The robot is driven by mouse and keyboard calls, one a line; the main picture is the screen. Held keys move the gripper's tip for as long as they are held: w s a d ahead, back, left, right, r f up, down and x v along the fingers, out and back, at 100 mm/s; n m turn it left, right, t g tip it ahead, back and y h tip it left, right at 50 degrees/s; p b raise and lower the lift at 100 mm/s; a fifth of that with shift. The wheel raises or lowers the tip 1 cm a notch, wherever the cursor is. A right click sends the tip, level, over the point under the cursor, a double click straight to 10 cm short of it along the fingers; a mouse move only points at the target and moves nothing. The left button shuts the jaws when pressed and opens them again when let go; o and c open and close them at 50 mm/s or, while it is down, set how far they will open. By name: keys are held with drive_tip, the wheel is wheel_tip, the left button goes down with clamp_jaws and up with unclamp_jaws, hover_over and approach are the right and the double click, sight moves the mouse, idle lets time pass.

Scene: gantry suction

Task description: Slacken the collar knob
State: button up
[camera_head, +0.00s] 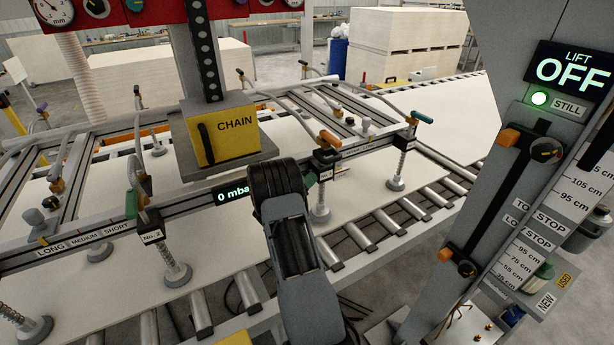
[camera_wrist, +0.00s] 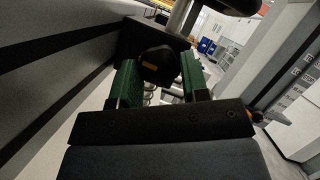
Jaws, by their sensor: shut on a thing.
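The collar knob (camera_wrist: 158,66) is a dark, rounded knob with a small yellow-orange mark, in the upper middle of the wrist view. It sits on a dark block by a pale rod (camera_wrist: 181,16). My gripper (camera_wrist: 160,80) has green pads on both sides of the knob and is shut on it. Whether the knob is tight or loose cannot be told.
Suction cups on sprung stems, such as this one (camera_head: 320,212), stand left and right of my arm. A yellow CHAIN box (camera_head: 222,140) hangs behind it. Rollers (camera_head: 365,238) carry pale boards below. A grey post with a LIFT OFF display (camera_head: 572,72) and orange-tipped pointers stands at right.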

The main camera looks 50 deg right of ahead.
drive_tip(key=shift+r+n+t+y+p, duration=0.15)
drive_tip(key=shift+n+t+p, duration=0.35)
drive_tip(key=shift+n, duration=0.55)
drive_tip(key=shift+n+t+y+p, duration=0.15)
drive_tip(key=shift+n+t+p, duration=0.3)
drive_tip(key=shift+n, duration=0.9)
drive_tip(key=o, duration=0.9)
drive_tip(key=shift+a, duration=0.1)
drive_tip(key=b+v, duration=0.3)
drive_tip(key=v, duration=1)
drive_tip(key=shift+s+a+b, duration=0.15)
drive_tip(key=shift+a+b, duration=0.2)
drive_tip(key=shift+b, duration=0.05)
